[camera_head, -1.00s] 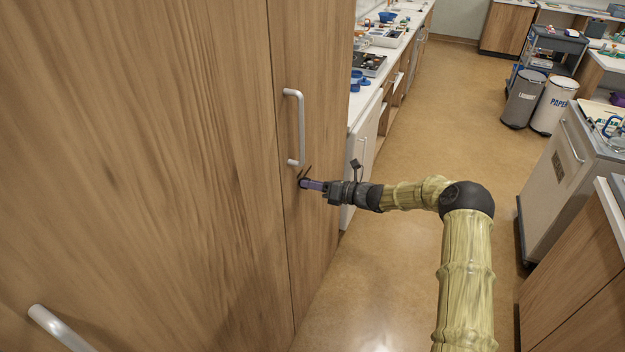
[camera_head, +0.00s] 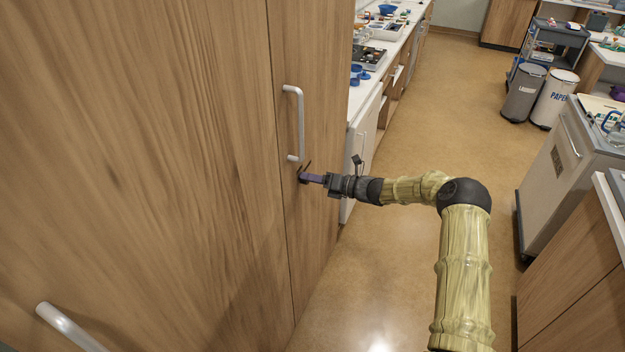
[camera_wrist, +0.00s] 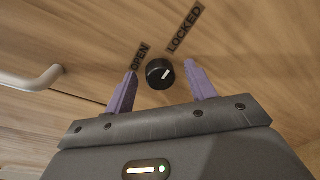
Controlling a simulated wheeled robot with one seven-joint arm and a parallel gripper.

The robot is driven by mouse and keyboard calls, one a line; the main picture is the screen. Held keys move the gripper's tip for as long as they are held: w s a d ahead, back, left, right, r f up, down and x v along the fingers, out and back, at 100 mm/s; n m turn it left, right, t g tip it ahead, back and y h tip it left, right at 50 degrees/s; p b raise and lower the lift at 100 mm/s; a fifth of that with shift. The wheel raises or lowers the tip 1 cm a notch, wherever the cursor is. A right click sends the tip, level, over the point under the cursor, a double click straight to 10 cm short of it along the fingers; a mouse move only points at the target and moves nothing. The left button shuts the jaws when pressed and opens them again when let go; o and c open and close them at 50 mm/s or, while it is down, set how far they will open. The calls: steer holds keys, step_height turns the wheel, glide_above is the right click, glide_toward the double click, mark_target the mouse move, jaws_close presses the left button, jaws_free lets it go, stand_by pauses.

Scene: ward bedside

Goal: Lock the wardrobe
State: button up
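The wardrobe (camera_head: 150,150) fills the left of the head view, with its doors closed. A round black knob (camera_wrist: 160,74) sits on the wood in the wrist view. Its white mark points to the upper right, toward the LOCKED label (camera_wrist: 185,28) rather than the OPEN label (camera_wrist: 140,57). My gripper (camera_wrist: 161,78) is open, with one purple finger on each side of the knob and a visible gap on both sides. In the head view my gripper (camera_head: 303,177) reaches the door just below the upright handle (camera_head: 300,125) and hides most of the knob.
A second handle (camera_head: 70,328) sticks out at the lower left. A counter (camera_head: 383,60) with small items runs behind the wardrobe. Bins (camera_head: 524,92) and a cabinet (camera_head: 565,165) stand to the right. The floor (camera_head: 430,130) between is clear.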

steer(key=b+v, duration=0.3)
steer(key=v, duration=1.4)
steer(key=shift+d, duration=0.15)
